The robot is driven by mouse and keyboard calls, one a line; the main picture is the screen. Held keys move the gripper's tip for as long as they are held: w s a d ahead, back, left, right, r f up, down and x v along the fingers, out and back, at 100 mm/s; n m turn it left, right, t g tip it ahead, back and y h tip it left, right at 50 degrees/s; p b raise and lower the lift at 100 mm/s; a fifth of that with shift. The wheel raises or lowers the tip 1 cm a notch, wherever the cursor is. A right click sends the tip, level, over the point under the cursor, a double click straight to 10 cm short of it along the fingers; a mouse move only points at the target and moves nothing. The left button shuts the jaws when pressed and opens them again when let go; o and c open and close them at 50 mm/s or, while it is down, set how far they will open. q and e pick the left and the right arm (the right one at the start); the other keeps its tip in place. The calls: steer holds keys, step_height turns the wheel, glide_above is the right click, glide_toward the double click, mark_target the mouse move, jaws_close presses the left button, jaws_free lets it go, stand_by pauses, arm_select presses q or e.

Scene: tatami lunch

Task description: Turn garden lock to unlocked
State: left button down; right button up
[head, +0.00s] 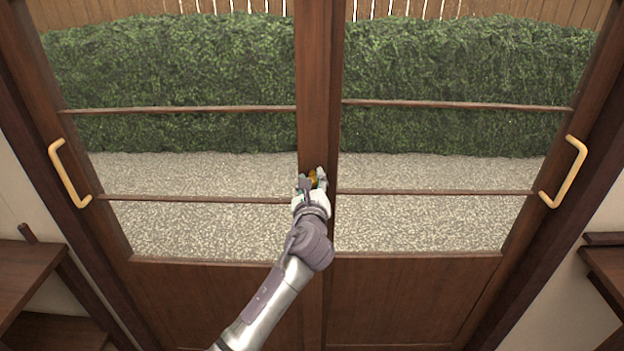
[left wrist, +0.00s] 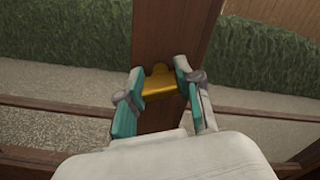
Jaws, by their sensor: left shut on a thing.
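The garden lock (head: 313,178) is a small brass-coloured piece on the middle stile where the two sliding doors meet. In the left wrist view the brass lock (left wrist: 158,84) sits between the teal pads of my left gripper (left wrist: 156,94). My left gripper (head: 312,182) is shut on it in the head view, with the arm reaching up from the bottom. The fingers hide most of the lock in the head view, and I cannot tell which way it is turned. My right gripper is not in view.
Two wooden glazed doors (head: 312,80) stand closed. Curved handles are at the far left (head: 66,175) and far right (head: 566,172). Wooden shelves stand at the lower left (head: 25,270) and right edge (head: 606,262). A hedge (head: 170,75) and gravel show through the glass.

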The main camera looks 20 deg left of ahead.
arm_select(q)
steer(key=n, duration=0.4)
steer(key=n+b, duration=0.1)
steer(key=n, duration=0.1)
steer(key=shift+f+n, duration=0.1)
steer(key=shift+n, duration=0.2)
steer(key=n+b, duration=0.1)
steer(key=n, duration=0.3)
steer(key=shift+a+n, duration=0.1)
steer(key=shift+n, duration=1.1)
steer(key=shift+b, duration=0.3)
